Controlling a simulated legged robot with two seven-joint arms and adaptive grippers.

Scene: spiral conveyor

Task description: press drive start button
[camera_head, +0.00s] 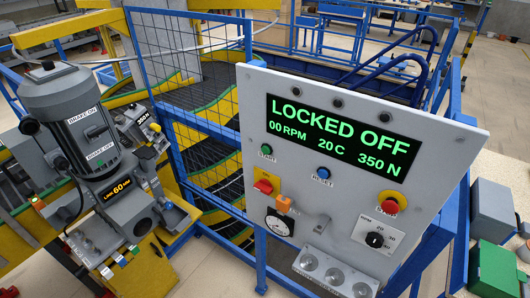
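The drive start button (266,149) is a small green button on the left of the grey control panel (226,190), with a START label under it. The panel's display (338,137) reads LOCKED OFF, 00 RPM, 20 C, 350 N in green. A blue reset button (323,173) is to the right of the start button. Below the start button is a red switch on a yellow plate (264,186). An orange tag-like piece (284,203) sits just below that switch, by a round dial (279,223). Neither of my grippers is in view.
A red emergency stop (392,205) and a black RPM selector (375,240) are on the panel's right. A grey motor (75,110) marked BRAKE ON and BRAKE OFF stands left. Blue mesh fencing (190,60) is behind the panel. Green (495,268) and grey (493,208) boxes are at right.

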